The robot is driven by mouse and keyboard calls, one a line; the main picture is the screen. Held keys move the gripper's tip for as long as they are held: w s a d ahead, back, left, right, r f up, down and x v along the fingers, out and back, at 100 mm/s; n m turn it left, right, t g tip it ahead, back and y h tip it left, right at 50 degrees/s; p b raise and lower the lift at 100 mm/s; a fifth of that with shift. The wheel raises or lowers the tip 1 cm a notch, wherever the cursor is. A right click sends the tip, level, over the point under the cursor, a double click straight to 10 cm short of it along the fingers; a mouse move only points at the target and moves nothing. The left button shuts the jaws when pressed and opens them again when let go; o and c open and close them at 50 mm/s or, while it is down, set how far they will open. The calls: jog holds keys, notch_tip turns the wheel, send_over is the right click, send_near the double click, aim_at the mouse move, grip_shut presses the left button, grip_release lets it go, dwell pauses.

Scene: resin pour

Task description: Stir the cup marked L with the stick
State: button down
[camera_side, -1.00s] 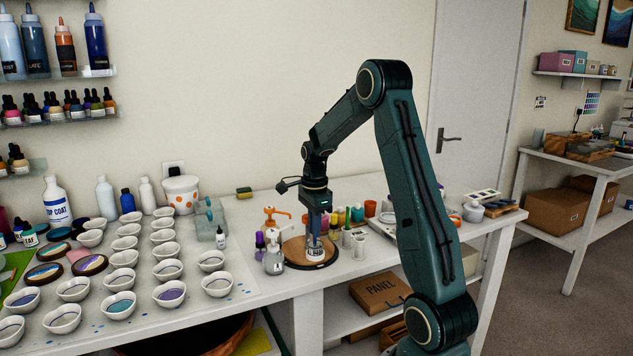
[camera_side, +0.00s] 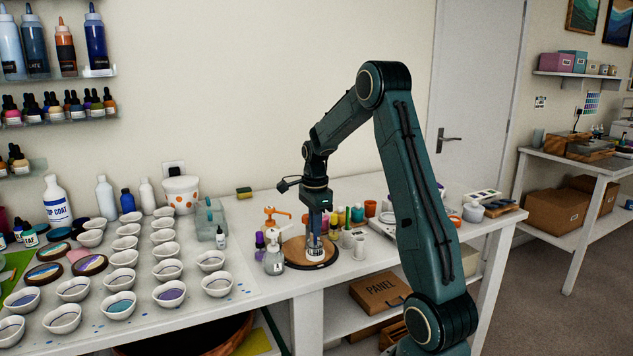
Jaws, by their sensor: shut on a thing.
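My gripper (camera_side: 315,228) points straight down over the round wooden board (camera_side: 297,262) on the white table. It is shut, with its fingers just above a small cup (camera_side: 315,253) with dark marks on its side. The cup stands upright on the board. The marking is too small to read as L. The stick is too small or hidden to make out between the fingers and the cup.
Pump bottles (camera_side: 274,258) stand close left of the board. Small cups (camera_side: 359,247) and paint pots (camera_side: 357,214) stand right and behind. Rows of white bowls (camera_side: 167,270) fill the table's left side. A panel box (camera_side: 380,293) lies on the lower shelf.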

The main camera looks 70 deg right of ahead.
jog(key=shift+r, duration=0.1)
dwell(0.3)
jog(key=shift+r, duration=2.9)
jog(key=shift+r, duration=2.5)
